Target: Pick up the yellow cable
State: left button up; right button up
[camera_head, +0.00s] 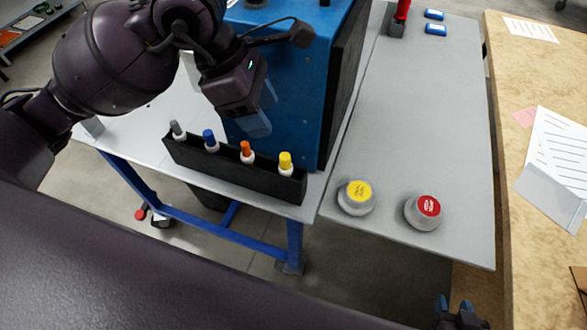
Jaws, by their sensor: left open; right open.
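The yellow cable (285,160) shows as a yellow cap over a white body, upright at the right end of a black holder (235,172). The holder also has orange (245,150), blue (209,139) and grey (177,129) cables in a row to its left. My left gripper (262,108) is open and empty, pointing down above the holder. It is apart from the yellow cable, up and to its left, in front of the blue box. My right gripper (459,308) is at the bottom right edge, open and partly cut off, far from the holder.
A blue box (300,95) stands right behind the holder on the white table (120,130). A grey table (430,110) to the right bears a yellow button (358,191) and a red button (428,206). A wooden table (510,90) with papers lies further right.

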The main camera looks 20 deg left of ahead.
pick_arm(q)
send_over(284, 155)
jog(key=a, duration=0.2)
notch_tip(284, 155, down, 4)
jog(key=shift+d+f+b, duration=0.2)
jog(key=shift+f+b, duration=0.2)
jog(key=shift+f, duration=0.2)
jog(key=x, duration=0.3)
jog(key=b+x, duration=0.1)
jog(key=shift+s+f, duration=0.3)
jog(key=shift+f, duration=0.05)
jog(key=shift+w+d+f, duration=0.1)
jog(key=shift+f, duration=0.2)
pick_arm(e)
jog(key=shift+s+a+f, duration=0.1)
jog(key=shift+s+f, duration=0.1)
jog(key=shift+f, duration=0.6)
pick_arm(q)
grip_shut()
pick_arm(e)
jog(key=shift+f, duration=0.1)
